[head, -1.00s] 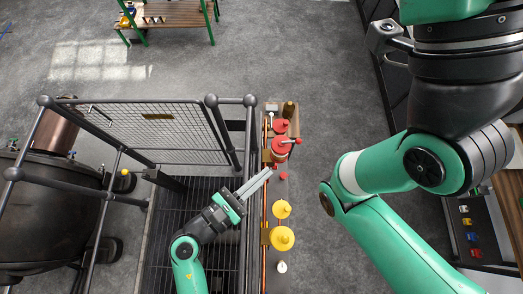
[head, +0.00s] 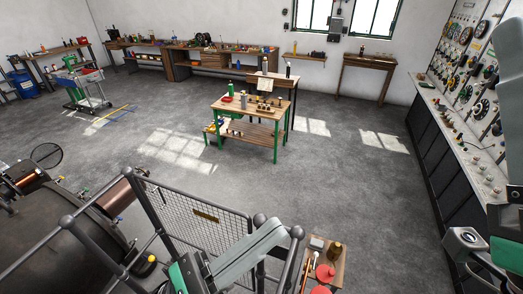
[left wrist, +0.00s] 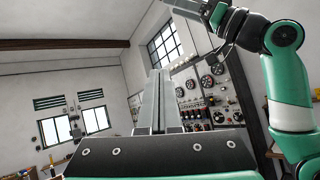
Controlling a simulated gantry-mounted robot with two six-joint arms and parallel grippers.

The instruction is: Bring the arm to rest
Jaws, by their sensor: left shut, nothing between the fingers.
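My left gripper (head: 280,228) is at the bottom middle of the head view, raised in front of the mesh railing. Its two long grey fingers lie together with nothing between them. In the left wrist view the same fingers (left wrist: 158,78) point up towards the far wall and window, closed and empty. My other arm, green and dark grey, shows at the right of the left wrist view and at the right edge of the head view.
A mesh railing (head: 204,214) stands beside the left gripper. A narrow wooden board with red discs (head: 325,272) lies just right of it. A small wooden table (head: 251,110) stands beyond on open grey floor. A wall panel with dials (head: 470,75) lines the right side.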

